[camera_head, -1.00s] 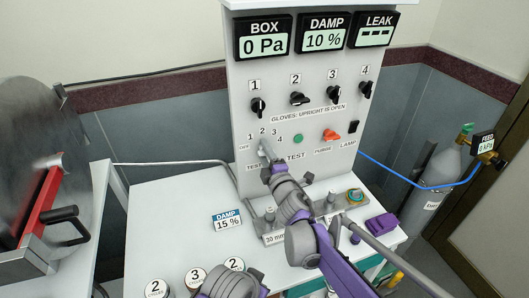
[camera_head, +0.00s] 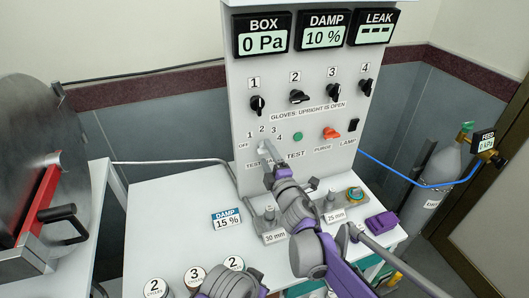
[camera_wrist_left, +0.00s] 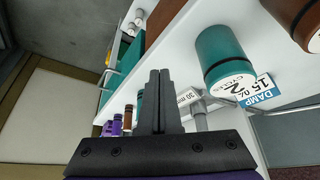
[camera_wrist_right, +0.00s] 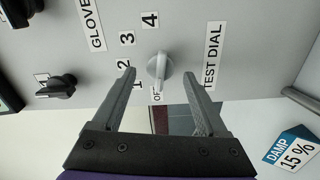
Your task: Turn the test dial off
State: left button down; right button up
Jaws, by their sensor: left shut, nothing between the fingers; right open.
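The grey test dial (camera_wrist_right: 159,66) is on the white panel, beside its "TEST DIAL" label, with marks OFF and 1 to 4 around it. In the right wrist view it sits between the tips of my open right gripper (camera_wrist_right: 159,76), with a visible gap on each side. Its ridge reaches down toward the OFF mark, but I cannot tell its exact setting. In the head view my right gripper (camera_head: 267,151) is at the dial and mostly hides it. My left gripper (camera_wrist_left: 158,75) is shut and empty above the bench, away from the panel.
Black knobs (camera_head: 299,97) sit above the dial; a green button (camera_head: 298,136) and orange purge handle (camera_head: 331,133) are to its right. A damp sign (camera_head: 226,219), numbered jars (camera_head: 195,276) and a purple block (camera_head: 382,224) stand on the bench. A gas bottle (camera_head: 437,173) stands right.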

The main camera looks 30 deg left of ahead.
jog(key=v, duration=0.8)
jog(key=shift+b, duration=0.4)
jog(key=w+d+m+t+h+p, duration=0.1)
jog(key=w+d+m+t+h, duration=0.2)
jog(key=d+m+h, duration=1.15)
jog(key=s+d+f+m+g+y, duration=0.1)
jog(key=s+d+f, duration=0.1)
jog(key=d, duration=0.7)
jog(key=s+d+f+m+g+y, duration=0.1)
jog(key=s+d, duration=0.1)
jog(key=d, duration=0.6)
jog(key=s+d+f+m+g+p, duration=0.1)
jog(key=s+d+f+m+g, duration=0.2)
jog(key=s, duration=0.7)
jog(key=s+d+f+m+g+h+p, duration=0.1)
jog(key=s+d+f+m+g, duration=0.3)
jog(key=s, duration=0.6)
jog(key=d+f+m, duration=0.2)
jog(key=d+f, duration=0.1)
jog(key=d, duration=0.1)
jog(key=shift+s, duration=0.2)
jog(key=shift+d+f+m, duration=0.1)
jog(key=shift+m, duration=0.15)
